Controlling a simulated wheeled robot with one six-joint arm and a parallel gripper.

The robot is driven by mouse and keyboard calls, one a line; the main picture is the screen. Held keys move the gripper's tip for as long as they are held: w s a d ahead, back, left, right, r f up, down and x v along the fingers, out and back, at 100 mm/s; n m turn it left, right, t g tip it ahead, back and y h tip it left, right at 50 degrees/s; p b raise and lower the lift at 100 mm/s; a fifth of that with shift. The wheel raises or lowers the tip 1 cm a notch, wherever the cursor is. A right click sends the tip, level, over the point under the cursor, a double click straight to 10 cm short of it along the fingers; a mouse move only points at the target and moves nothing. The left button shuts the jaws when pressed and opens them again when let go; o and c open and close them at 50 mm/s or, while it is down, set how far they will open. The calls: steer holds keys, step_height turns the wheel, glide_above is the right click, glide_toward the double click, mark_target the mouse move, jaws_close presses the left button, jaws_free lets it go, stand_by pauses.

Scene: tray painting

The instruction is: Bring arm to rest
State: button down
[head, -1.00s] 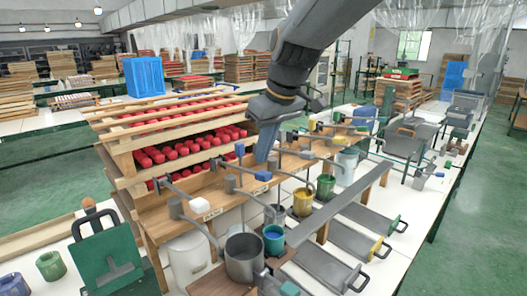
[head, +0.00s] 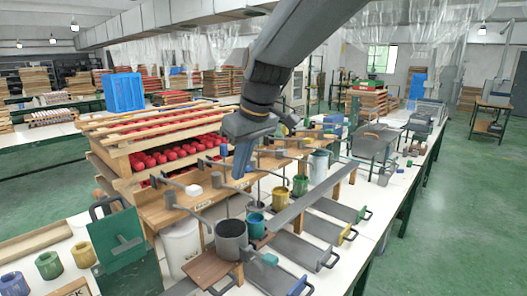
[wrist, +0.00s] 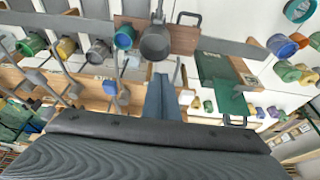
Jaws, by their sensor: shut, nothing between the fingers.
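My gripper (head: 240,160) hangs from my dark arm in the upper middle of the head view, in front of the wooden rack. Its fingers are together and hold nothing. In the wrist view its blue-grey fingers (wrist: 160,98) point up the picture toward the wooden bench with the taps. A grey pot (head: 231,240) and a teal cup (head: 255,224) stand below and apart from it. The grey pot (wrist: 155,42) also shows just beyond the fingertips in the wrist view.
A rack of red rollers (head: 170,158) stands behind the gripper. Grey trays (head: 300,246) lie at front right. A green tray (head: 118,240) and several small cups (head: 48,264) stand at left. The green floor (head: 460,220) at right is clear.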

steer(key=s+d+f+m+h+b, duration=0.1)
steer(key=s+d+f+m, duration=0.3)
steer(key=s+d+f, duration=0.4)
steer(key=s+d+f+m+g+h+b, duration=0.1)
steer(key=s+d+f+m, duration=0.4)
steer(key=d+f, duration=1.1)
steer(key=s+d+h+b, duration=0.1)
steer(key=s+b, duration=0.1)
steer(key=s, duration=0.1)
steer(key=shift+f+m+b, duration=0.2)
steer(key=shift+m+b, duration=0.1)
steer(key=shift+b, duration=0.05)
stand_by(0.6)
